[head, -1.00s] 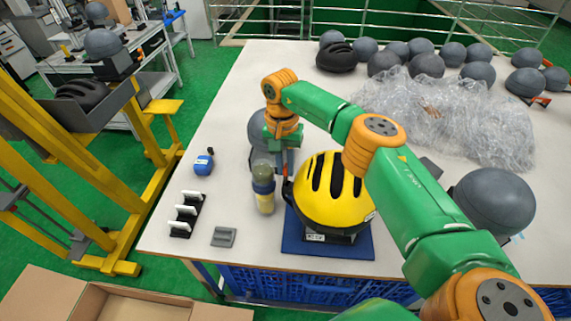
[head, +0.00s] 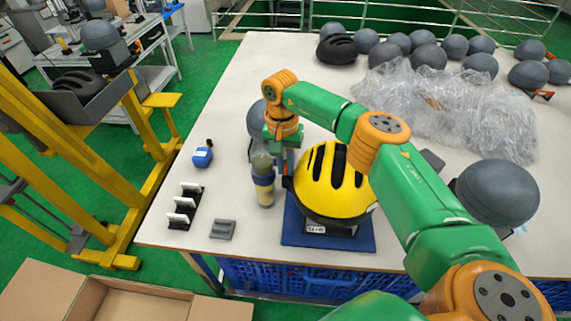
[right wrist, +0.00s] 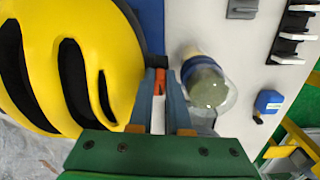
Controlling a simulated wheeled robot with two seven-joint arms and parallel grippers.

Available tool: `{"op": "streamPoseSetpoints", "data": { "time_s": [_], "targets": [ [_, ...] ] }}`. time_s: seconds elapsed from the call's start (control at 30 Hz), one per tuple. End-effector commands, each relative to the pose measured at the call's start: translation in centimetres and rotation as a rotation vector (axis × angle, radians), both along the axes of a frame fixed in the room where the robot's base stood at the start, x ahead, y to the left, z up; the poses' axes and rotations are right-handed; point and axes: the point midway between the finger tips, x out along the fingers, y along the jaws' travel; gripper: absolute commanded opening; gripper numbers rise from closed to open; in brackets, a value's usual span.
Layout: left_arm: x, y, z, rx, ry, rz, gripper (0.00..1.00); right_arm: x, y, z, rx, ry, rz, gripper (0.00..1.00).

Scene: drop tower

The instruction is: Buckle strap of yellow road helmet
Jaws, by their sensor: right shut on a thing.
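The yellow road helmet (head: 328,188) with black vents sits on a dark blue mat (head: 300,238) near the table's front edge. It fills the left of the right wrist view (right wrist: 105,30). My right gripper (head: 287,172) points down at the helmet's left side. In the right wrist view its fingers (right wrist: 160,80) are close together, with a small orange piece (right wrist: 159,82) between them, seemingly part of the helmet's strap. Most of the strap and the buckle's other half are hidden by the helmet and fingers. My left gripper is not in view.
A blue device (head: 203,157), a black rack (head: 183,206) and a grey block (head: 223,229) lie further left. Grey headforms and clear plastic wrap (head: 440,105) occupy the back. A large grey headform (head: 497,192) is right.

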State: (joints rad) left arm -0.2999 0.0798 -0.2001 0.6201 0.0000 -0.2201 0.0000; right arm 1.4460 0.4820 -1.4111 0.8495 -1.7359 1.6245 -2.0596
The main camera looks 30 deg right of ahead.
Motion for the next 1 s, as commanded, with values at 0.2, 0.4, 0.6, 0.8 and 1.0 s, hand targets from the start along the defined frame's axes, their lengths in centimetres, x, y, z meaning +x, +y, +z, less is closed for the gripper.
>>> {"op": "streamPoseSetpoints", "data": {
  "time_s": [0.2, 0.4, 0.6, 0.8, 1.0],
  "targets": [
    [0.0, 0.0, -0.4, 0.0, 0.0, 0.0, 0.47, 0.0, 0.0, -0.5, 0.0, 0.0, 0.0, 0.0],
    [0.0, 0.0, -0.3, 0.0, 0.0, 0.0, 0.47, 0.0, 0.0, -0.4, -0.001, 0.001, 0.0, 0.51],
    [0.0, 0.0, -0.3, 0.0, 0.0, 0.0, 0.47, 0.0, -0.1, -0.4, -0.002, 0.002, -0.001, 0.51],
    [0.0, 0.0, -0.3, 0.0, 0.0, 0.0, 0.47, -0.1, -0.1, -0.4, -0.003, 0.003, -0.002, 0.51],
    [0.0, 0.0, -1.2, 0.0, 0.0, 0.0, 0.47, 0.2, 0.0, 1.0, -0.003, -0.003, -0.002, 0.51]
  ]
}}
